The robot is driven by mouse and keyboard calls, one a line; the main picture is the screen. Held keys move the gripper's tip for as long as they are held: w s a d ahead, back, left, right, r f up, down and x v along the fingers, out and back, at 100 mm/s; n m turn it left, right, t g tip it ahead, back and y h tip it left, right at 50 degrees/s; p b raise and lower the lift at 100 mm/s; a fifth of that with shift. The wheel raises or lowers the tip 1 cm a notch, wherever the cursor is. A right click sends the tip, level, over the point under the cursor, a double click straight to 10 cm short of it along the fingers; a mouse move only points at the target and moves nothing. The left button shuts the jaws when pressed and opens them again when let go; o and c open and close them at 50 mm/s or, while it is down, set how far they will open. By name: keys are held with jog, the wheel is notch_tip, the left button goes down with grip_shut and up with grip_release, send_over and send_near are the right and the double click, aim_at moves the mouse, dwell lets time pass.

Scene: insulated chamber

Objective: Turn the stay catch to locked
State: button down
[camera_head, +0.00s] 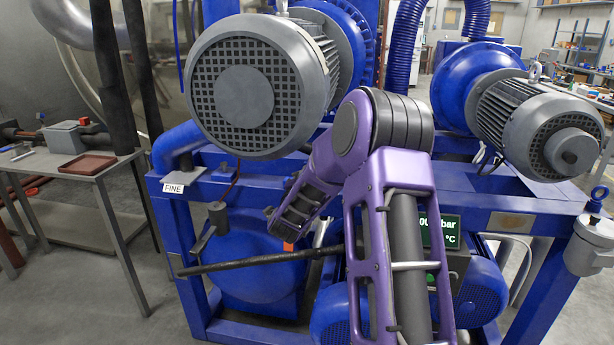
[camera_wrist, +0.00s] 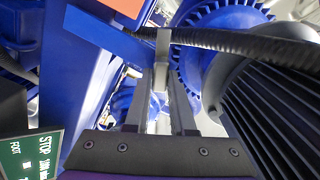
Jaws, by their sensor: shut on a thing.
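In the wrist view, my gripper (camera_wrist: 161,84) has its two fingers closed around the lower end of a narrow grey upright piece (camera_wrist: 163,46), which looks like the stay catch. The piece stands at the end of a blue bar (camera_wrist: 100,33) and touches or passes close to a black ribbed hose (camera_wrist: 235,42). I cannot read a locked or unlocked mark on it. In the head view, my purple arm reaches down into the blue frame. The fingers and the catch cannot be made out clearly there.
An orange piece (camera_head: 288,246) shows beside my wrist in the head view. The dark hose (camera_head: 250,262) crosses the frame. A large grey motor (camera_head: 245,90) hangs above, and a green display (camera_head: 450,232) sits to the right. A side table (camera_head: 70,165) stands at left.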

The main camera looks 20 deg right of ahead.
jog(key=m, duration=0.4)
jog(key=shift+f+m, duration=0.15)
jog(key=shift+m, duration=0.25)
dwell(0.4)
jog(key=c, duration=0.8)
grip_release()
jog(key=shift+o, duration=0.2)
jog(key=shift+s, duration=0.1)
jog(key=v, duration=1.7)
jog(key=shift+a, duration=0.2)
jog(key=shift+s, duration=0.1)
